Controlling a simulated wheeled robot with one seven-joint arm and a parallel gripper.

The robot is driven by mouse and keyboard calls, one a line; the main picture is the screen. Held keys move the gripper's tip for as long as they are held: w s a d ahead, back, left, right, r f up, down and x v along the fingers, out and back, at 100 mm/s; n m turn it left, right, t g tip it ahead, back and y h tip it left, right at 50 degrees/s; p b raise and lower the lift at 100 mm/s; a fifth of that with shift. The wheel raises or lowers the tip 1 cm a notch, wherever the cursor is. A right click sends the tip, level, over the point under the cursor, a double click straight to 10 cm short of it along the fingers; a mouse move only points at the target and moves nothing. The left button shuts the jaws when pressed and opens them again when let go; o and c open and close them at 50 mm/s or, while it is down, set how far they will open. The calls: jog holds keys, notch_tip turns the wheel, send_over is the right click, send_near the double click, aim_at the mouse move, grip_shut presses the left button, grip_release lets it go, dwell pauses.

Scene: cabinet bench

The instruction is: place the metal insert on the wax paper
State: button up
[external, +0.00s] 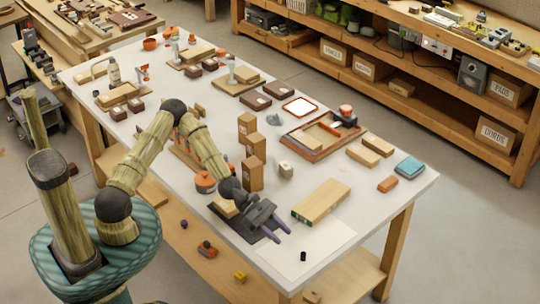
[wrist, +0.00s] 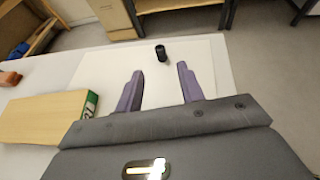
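A small dark cylinder (external: 303,256), which I take for the metal insert, is on the pale sheet of wax paper (external: 325,240) at the near right end of the bench. In the wrist view the cylinder (wrist: 161,52) looks upright, near the far edge of the paper (wrist: 205,62). My gripper (external: 282,236) is low over the near part of the paper. In the wrist view its two purple fingers (wrist: 160,70) are apart with nothing between them. The cylinder is beyond the fingertips, roughly in line with the gap, and not touching them.
A wooden block with a green end (external: 321,201) lies beside the paper; it is left of my fingers in the wrist view (wrist: 45,117). Upright cardboard boxes (external: 253,172) stand behind my gripper. An orange block (external: 388,184) and a teal box (external: 409,167) lie farther right. The bench edge is close beyond the cylinder.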

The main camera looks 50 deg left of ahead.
jog(key=shift+v, duration=0.85)
